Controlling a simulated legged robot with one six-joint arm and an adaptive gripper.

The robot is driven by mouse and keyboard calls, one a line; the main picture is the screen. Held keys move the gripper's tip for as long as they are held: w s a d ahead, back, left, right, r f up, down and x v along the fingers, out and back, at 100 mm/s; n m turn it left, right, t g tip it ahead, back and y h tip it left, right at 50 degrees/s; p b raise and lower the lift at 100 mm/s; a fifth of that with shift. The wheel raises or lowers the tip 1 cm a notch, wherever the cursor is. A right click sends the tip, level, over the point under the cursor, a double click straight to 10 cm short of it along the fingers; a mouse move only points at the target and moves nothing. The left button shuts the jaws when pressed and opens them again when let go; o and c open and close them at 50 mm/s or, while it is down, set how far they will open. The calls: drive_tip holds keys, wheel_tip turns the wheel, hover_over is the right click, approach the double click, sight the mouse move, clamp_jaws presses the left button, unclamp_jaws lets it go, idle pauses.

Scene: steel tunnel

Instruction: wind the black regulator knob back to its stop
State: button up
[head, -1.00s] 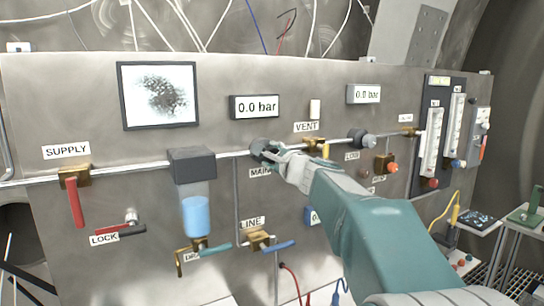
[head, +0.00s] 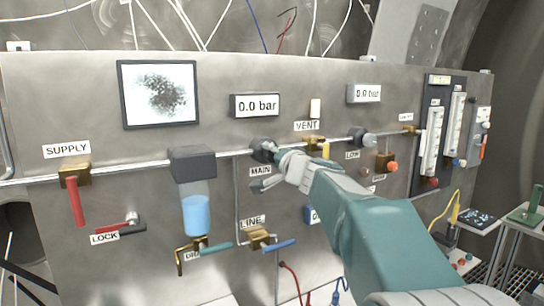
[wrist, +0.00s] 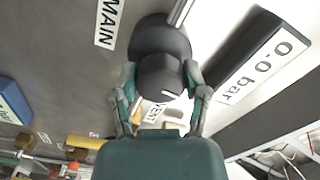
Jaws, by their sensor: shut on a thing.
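The black regulator knob (wrist: 160,76) stands out from its round black body in the middle of the wrist view, with a short white mark on its face. My gripper (wrist: 161,70) has one finger on each side of the knob and is shut on it. In the head view the regulator (head: 262,146) sits on the pipe above the MAIN label (head: 261,171), partly hidden by my gripper (head: 268,170). The main display (head: 255,106) reads 0.0 bar.
The VENT valve (head: 313,142) sits on the pipe just right of my gripper. A second regulator (head: 362,138) is further right. The LINE valve (head: 261,239) with its blue handle is below. A filter bowl with blue liquid (head: 196,215) hangs to the left.

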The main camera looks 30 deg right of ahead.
drive_tip(key=shift+f+n, duration=0.35)
drive_tip(key=shift+n, duration=0.55)
drive_tip(key=o, duration=1.1)
drive_tip(key=shift+w, duration=0.1)
drive_tip(key=shift+o, duration=0.2)
drive_tip(key=shift+r, duration=0.1)
drive_tip(key=shift+s+r, duration=0.1)
drive_tip(key=shift+s, duration=0.1)
drive_tip(key=s, duration=1.1)
drive_tip(key=shift+s+d, duration=0.15)
drive_tip(key=shift+s, duration=0.2)
